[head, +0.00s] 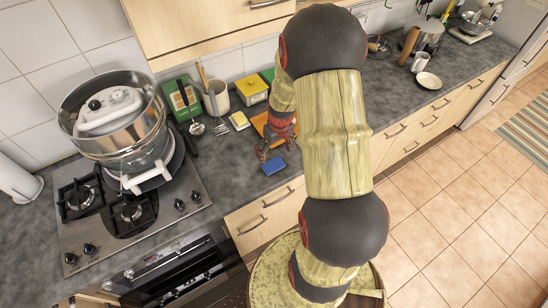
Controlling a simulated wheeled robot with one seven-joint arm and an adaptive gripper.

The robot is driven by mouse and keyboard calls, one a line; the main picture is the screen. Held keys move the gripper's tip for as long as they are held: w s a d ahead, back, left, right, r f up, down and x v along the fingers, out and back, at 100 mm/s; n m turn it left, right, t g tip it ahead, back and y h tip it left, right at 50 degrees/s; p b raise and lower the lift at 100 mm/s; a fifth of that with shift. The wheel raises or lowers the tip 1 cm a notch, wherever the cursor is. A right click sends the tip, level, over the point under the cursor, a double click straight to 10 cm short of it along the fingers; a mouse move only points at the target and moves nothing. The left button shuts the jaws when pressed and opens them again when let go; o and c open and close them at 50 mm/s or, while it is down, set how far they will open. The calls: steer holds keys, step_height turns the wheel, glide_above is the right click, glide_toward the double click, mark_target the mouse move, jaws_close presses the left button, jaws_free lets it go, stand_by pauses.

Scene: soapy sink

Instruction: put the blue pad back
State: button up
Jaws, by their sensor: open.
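The blue pad (273,165) lies flat on the dark grey counter near its front edge, to the right of the stove. My gripper (268,152) is open, just behind the pad in the head view, with its fingers pointing down towards it. The pad looks free of the fingers, though I cannot tell whether a fingertip touches it. An orange board (260,120) lies behind the gripper and is partly hidden by my arm.
A yellow-green sponge (239,121), a spoon (197,129) and a utensil cup (216,99) stand or lie behind. A green box (182,97) and yellow box (252,89) line the wall. A large pot (122,150) is on the stove. My arm hides the middle counter.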

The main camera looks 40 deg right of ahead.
steer(key=a+r+n+t, duration=0.1)
steer(key=a+r, duration=0.5)
steer(key=r, duration=0.4)
steer(key=a+r+t, duration=0.1)
steer(key=a+r, duration=0.6)
steer(key=r, duration=0.3)
steer(key=s+a+r+n+t, duration=0.1)
steer(key=s+a+r+t, duration=0.1)
steer(key=s+a+r, duration=1)
steer(key=shift+s+a+r+n, duration=0.35)
steer(key=shift+s+a, duration=0.25)
steer(key=shift+a, duration=0.2)
steer(key=shift+w, duration=0.1)
step_height(320, 180, down, 16)
steer(key=b, duration=1.5)
steer(key=shift+r+b, duration=0.15)
steer(key=shift+b, duration=0.2)
